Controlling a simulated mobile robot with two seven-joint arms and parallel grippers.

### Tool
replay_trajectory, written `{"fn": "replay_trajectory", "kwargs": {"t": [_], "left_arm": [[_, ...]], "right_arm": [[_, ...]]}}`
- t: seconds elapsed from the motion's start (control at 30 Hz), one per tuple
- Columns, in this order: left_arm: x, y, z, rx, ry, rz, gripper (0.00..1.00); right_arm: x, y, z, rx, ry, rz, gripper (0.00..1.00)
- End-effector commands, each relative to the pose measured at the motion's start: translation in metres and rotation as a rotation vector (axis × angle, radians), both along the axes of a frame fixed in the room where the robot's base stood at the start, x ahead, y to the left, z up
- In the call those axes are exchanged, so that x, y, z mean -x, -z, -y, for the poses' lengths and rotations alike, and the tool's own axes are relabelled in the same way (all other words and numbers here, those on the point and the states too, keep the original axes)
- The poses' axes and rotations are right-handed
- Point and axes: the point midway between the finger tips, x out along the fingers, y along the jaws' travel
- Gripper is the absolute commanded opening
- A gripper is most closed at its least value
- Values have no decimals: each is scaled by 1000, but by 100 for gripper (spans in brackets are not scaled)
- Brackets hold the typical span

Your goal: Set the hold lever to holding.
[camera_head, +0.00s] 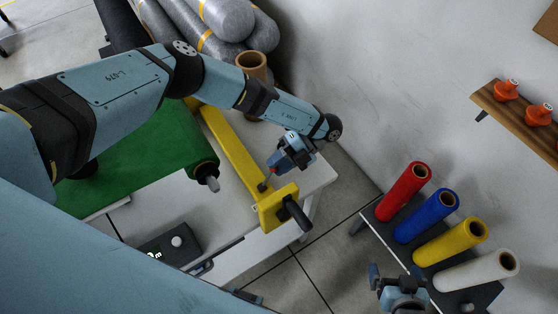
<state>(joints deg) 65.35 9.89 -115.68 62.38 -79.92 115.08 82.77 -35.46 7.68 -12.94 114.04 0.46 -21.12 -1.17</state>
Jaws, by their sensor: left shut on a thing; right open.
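A yellow bar (238,155) runs along the white table and ends in a yellow block (277,207) with a black handle (297,213). A small lever (264,185) with a dark base stands on the bar near this block and leans up toward my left gripper. My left gripper (274,171) is shut at the lever's upper end, where a little red shows; its fingers hide most of that end. I cannot read the lever's setting. My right gripper (396,274) is open and empty at the bottom, in front of the rack of rolls.
A green roll (160,150) lies left of the yellow bar. A dark box with a display (168,247) sits on the white table (228,264). Red (404,191), blue (427,216), yellow (450,242) and white (477,270) rolls stand at right. A wooden shelf (520,122) is on the wall.

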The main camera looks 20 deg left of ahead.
Motion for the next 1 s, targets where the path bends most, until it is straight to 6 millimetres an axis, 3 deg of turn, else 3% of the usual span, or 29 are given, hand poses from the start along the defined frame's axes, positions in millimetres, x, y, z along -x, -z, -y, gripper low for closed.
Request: {"fn": "replay_trajectory", "kwargs": {"t": [0.33,0.37,0.47,0.77,1.0], "left_arm": [[0,0,0,-2,-2,-2,0],[0,0,0,-1,-2,-3,27],[0,0,0,-1,-2,-3,50],[0,0,0,-1,-1,-2,50],[-21,-11,18,-3,1,4,50]], "right_arm": [[1,1,0,0,-1,-2,100],[1,1,0,0,-1,-2,100],[1,1,0,0,-1,-2,100],[1,2,0,1,0,-4,100],[1,11,0,0,0,-4,100]]}}
